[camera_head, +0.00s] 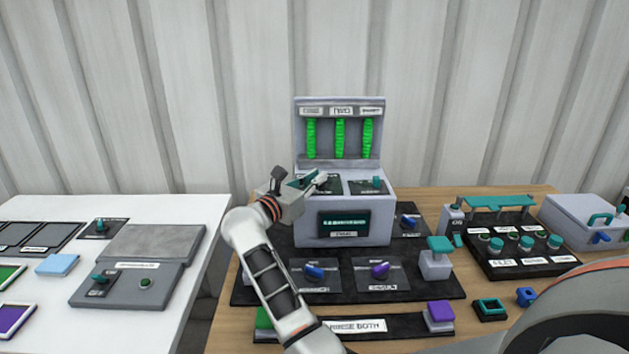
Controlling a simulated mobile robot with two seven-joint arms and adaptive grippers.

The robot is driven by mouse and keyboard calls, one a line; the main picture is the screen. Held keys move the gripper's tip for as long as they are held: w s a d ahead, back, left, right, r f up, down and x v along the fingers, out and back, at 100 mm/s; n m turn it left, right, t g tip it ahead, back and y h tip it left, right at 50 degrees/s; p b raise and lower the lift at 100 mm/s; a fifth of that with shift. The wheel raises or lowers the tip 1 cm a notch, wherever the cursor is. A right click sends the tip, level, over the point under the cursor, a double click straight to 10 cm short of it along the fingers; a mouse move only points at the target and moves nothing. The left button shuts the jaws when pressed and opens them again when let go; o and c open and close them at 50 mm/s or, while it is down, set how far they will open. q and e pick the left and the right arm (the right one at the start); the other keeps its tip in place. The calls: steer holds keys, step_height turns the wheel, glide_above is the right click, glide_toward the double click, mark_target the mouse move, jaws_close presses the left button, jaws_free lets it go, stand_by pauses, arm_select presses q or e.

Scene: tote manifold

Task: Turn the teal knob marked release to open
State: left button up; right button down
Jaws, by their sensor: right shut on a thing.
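A grey box (380,213) stands on the dark mat with two dark plates on its top. My right gripper (318,181) is at the left plate, shut on the teal knob (304,180) there, which it partly hides. A second teal knob (377,182) stands free on the right plate. The labels on these plates are too small to read, so I cannot tell from the lettering which one is marked release. My left gripper is not in view.
An upright panel (340,110) with three green columns rises behind the box. Blue (314,271) and purple (380,269) knobs sit in front, with a teal-topped block (437,258) to the right. A black button panel (513,243) stands further right. A white table (55,260) is at left.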

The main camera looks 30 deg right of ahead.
steer(key=c, duration=2.1)
jaws_free()
steer(key=shift+r, duration=0.15)
step_height(320, 180, up, 10)
steer(key=shift+f, duration=0.1)
